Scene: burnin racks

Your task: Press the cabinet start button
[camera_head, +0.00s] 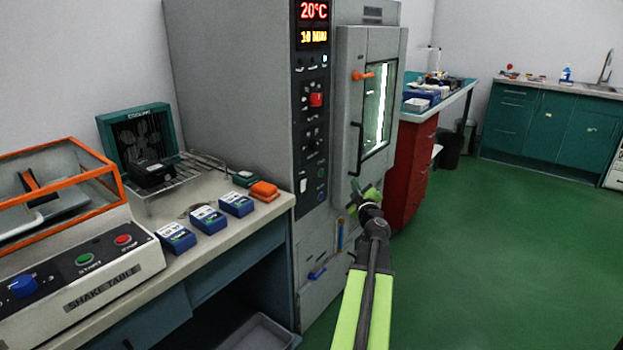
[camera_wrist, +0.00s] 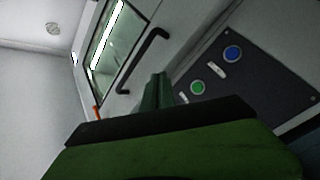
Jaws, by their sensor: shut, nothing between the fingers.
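The cabinet (camera_head: 235,90) is a tall grey unit with a dark control panel on its front edge. In the wrist view, a green button (camera_wrist: 197,87) and a blue button (camera_wrist: 233,53) sit on the lower panel, each beside a small white label too small to read. The green button shows small in the head view (camera_head: 321,197). My gripper (camera_head: 357,187) is shut and empty, in front of the lower part of the door. In the wrist view, its fingers (camera_wrist: 158,88) point between the door handle and the green button, apart from the button.
The cabinet door (camera_head: 349,105) is closed, with a dark handle (camera_head: 356,150) and an orange latch (camera_head: 363,75). A red knob (camera_head: 316,100) is higher on the panel. The shake table (camera_head: 100,285) and blue boxes (camera_head: 207,219) are on the left bench. Green floor is clear at right.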

